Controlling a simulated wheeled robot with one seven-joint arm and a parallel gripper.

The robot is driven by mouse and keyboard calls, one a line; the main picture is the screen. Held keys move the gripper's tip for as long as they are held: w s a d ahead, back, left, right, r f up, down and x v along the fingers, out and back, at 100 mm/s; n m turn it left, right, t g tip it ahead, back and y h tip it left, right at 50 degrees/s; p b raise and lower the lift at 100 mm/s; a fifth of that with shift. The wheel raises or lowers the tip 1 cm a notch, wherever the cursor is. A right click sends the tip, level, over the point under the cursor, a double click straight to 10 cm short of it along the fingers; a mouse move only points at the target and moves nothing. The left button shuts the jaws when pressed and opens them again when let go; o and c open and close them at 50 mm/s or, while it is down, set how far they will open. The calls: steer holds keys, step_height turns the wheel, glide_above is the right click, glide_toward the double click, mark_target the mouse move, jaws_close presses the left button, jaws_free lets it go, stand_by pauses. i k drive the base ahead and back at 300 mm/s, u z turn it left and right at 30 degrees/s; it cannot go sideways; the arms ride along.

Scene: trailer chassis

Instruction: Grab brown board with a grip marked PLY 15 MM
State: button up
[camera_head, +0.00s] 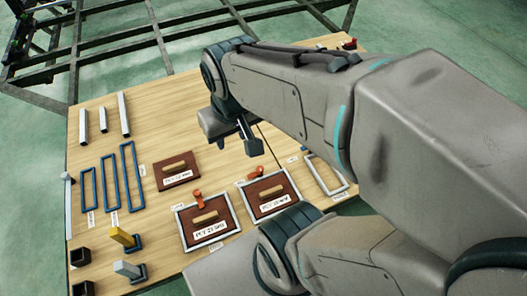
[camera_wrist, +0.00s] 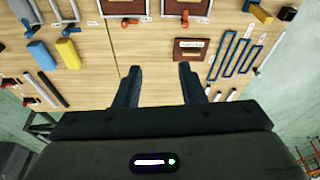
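Three brown boards with light wooden grips lie on the wooden table. One unframed board (camera_head: 165,183) lies left of centre and also shows in the wrist view (camera_wrist: 180,57). Two more, a left framed board (camera_head: 190,217) and a right framed board (camera_head: 260,188), lie inside light rectangular frames nearer to me. Each has a white label; the thickness figures are too small to read surely, so I cannot tell which is 15 MM. My gripper (camera_wrist: 160,68) is open and empty above the table, its fingers apart; in the head view my arm hides most of it.
Blue rectangular frames (camera_head: 107,183) and light bars (camera_head: 124,114) lie on the left. A yellow block (camera_head: 122,237) and black square holders (camera_head: 81,257) stand at the near left. Orange-red clamps (camera_head: 197,197) sit by the framed boards. The table's upper middle is clear.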

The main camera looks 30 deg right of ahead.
mark_target(271, 195)
steer(key=z, duration=0.75)
steer(key=k, duration=1.3)
steer(key=u, duration=0.7)
steer(key=i, duration=1.4)
steer(key=z, duration=0.85)
